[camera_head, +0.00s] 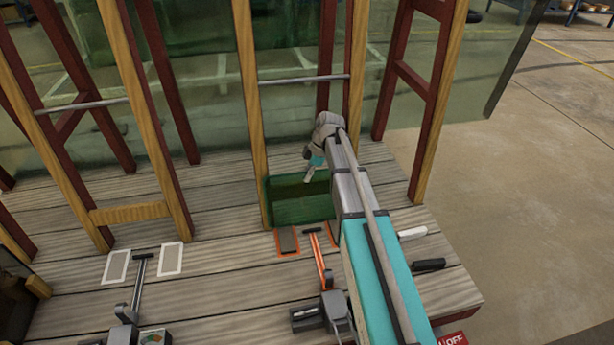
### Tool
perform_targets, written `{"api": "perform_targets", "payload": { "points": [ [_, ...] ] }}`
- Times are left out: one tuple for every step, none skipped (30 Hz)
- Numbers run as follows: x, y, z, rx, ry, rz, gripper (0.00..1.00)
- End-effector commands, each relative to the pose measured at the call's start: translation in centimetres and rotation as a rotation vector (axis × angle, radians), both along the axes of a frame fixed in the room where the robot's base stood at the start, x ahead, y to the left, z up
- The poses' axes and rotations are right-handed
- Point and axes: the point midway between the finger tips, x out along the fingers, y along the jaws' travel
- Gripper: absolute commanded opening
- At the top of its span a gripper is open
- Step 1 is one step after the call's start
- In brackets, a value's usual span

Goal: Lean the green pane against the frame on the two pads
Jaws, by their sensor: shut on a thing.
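The green pane (290,210) is a small dark green rectangle in the middle of the head view, low by a tan post of the wooden frame (249,100). My gripper (311,174) is at its upper edge, shut on it. My arm hides the pane's right side. A grey pad (288,240) with an orange outline lies on the deck just in front of the pane's lower edge. A second orange outline shows partly beside my arm, which hides most of it. I cannot tell whether the pane touches the frame or the pads.
Two white-outlined pads (116,266) (171,258) flank a lever at the left. An orange lever (317,258) stands beside the orange-outlined pad. Grey crossbars (304,79) span the frame. A white handle (412,233) and black handle (428,265) lie right of my arm. Open floor lies beyond the deck's right edge.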

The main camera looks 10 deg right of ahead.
Motion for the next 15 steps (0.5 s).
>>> {"api": "perform_targets", "payload": {
  "points": [
    [0.0,0.03,0.01,0.001,0.001,0.0,0.0],
    [0.0,0.03,0.01,0.001,0.001,0.0,0.0],
    [-0.01,0.02,0.02,0.001,0.001,0.0,0.0],
    [-0.01,0.02,0.02,0.001,0.001,0.0,0.0],
    [-0.01,0.02,0.03,0.001,0.001,0.0,0.0],
    [-0.01,0.02,0.03,0.001,0.001,0.0,0.0],
    [-0.01,0.02,0.03,0.001,0.001,0.0,0.0],
    [-0.01,0.02,0.03,0.001,0.001,0.0,0.0],
    [-0.01,0.02,0.03,0.001,0.001,0.0,0.14],
    [-0.01,0.02,0.03,0.001,0.001,0.0,0.19],
    [-0.01,0.02,0.03,0.001,0.0,0.0,0.25],
    [-0.01,0.02,0.02,0.001,0.0,0.0,0.32],
    [-0.01,0.01,0.02,0.001,0.0,0.0,0.38],
    [-0.01,0.01,0.02,0.001,0.0,0.0,0.43],
    [0.0,0.01,0.02,0.001,0.0,0.0,0.49]
  ]
}}
